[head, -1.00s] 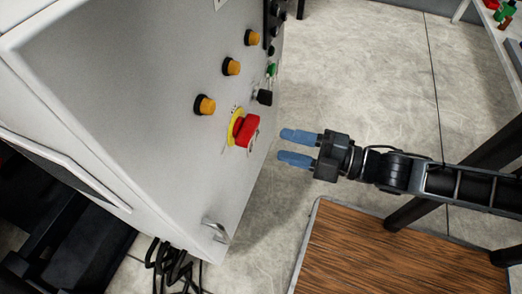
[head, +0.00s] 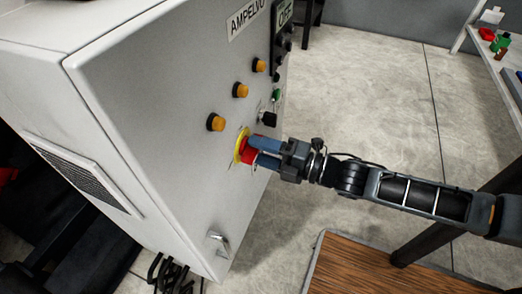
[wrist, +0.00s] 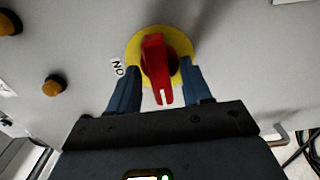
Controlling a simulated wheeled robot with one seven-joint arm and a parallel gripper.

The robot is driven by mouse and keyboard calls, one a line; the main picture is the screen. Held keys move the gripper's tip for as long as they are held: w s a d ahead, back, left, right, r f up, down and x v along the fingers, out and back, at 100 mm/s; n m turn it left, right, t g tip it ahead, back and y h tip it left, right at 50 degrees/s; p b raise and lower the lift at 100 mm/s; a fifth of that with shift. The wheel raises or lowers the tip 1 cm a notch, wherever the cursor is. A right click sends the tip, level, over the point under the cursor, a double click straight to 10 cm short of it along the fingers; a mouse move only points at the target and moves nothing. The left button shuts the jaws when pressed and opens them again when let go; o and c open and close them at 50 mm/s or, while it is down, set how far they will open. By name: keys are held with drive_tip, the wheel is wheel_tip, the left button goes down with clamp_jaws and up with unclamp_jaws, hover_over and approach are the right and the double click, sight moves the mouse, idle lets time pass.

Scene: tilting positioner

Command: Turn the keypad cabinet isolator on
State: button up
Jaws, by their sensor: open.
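The isolator is a red rotary handle on a round yellow plate (head: 239,148) on the front of the grey cabinet (head: 150,110). In the wrist view the red handle (wrist: 157,68) stands between my two blue fingers, with a label reading "ON" (wrist: 118,68) to its left. My gripper (head: 262,152) is open, with one finger on each side of the handle. I cannot tell whether the fingers touch it. In the head view my fingers partly cover the handle. A small display (head: 285,14) at the top of the cabinet reads "OFF".
Several amber buttons (head: 241,90) and a black knob (head: 268,118) sit near the isolator on the cabinet front. A metal handle (head: 218,243) is lower down. A wood-topped table (head: 370,270) stands at the front right. Open floor (head: 370,90) lies beyond my arm.

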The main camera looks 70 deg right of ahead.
drive_tip(key=shift+c, duration=0.2)
clamp_jaws()
idle(0.3)
drive_tip(key=shift+r+m+p, duration=0.1)
drive_tip(key=shift+m+p, duration=0.2)
drive_tip(key=shift+p, duration=0.15)
drive_tip(key=shift+w+m+p, duration=0.1)
drive_tip(key=shift+m+p, duration=4.75)
drive_tip(key=shift+m, duration=3.75)
